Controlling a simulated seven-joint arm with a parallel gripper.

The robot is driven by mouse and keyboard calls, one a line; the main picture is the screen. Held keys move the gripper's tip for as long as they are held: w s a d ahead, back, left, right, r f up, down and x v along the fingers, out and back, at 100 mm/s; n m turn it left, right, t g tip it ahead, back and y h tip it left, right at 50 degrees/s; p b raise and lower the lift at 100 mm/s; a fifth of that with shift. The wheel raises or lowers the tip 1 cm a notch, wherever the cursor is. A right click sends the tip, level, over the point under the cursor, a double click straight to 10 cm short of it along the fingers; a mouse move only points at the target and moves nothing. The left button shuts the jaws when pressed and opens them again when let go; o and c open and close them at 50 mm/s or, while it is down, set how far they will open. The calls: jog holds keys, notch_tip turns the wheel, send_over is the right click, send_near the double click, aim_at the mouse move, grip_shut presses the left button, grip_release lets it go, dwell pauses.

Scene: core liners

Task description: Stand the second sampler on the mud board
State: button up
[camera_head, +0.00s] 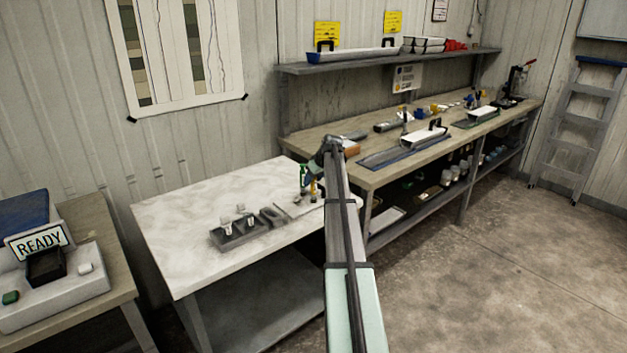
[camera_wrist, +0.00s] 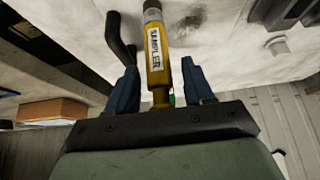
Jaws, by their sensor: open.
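A yellow sampler (camera_wrist: 158,48), labelled SAMPLER, with a grey end, lies between the two blue fingers of my gripper (camera_wrist: 157,75) in the wrist view. The fingers are open, with a gap on each side of it. In the head view a small yellow piece (camera_head: 313,187), probably this sampler, shows at the right end of the white table (camera_head: 190,220), just below my gripper's end of the arm. A dark grey block (camera_head: 238,236) with pale upright pieces sits on the table's front half. I cannot tell which thing is the mud board.
A green bottle-like item (camera_head: 303,173) stands close to the yellow piece. A dark curved bar (camera_wrist: 120,40) is near the left finger in the wrist view. A long workbench (camera_head: 400,165) with trays adjoins on the right. The white table's left part is clear.

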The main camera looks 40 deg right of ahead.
jog(key=v, duration=1.2)
